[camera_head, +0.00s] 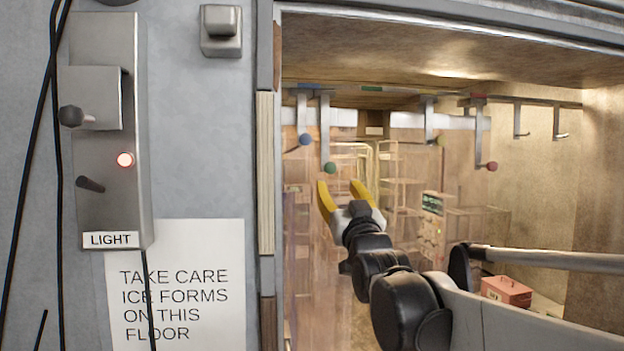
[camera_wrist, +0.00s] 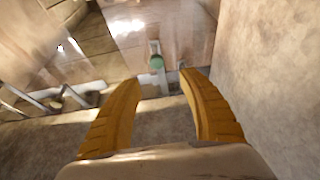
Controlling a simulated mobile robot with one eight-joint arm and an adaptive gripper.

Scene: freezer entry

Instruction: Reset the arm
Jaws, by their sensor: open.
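My gripper (camera_head: 343,192) reaches into the doorway opening in the head view, its two yellow fingers spread and empty. It is just below a hanging lever with a green knob (camera_head: 330,167). In the wrist view my gripper (camera_wrist: 160,85) shows both yellow fingers apart, with the green knob (camera_wrist: 157,62) beyond and between the tips. A gap appears to lie between the fingers and the knob; the exact distance is hard to tell.
Levers with a blue knob (camera_head: 306,139), a yellow knob (camera_head: 438,140) and a red knob (camera_head: 491,166) hang nearby. A light switch box (camera_head: 108,180) and an ice warning sign (camera_head: 180,285) are on the left wall. A red box (camera_head: 506,291) sits low at right.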

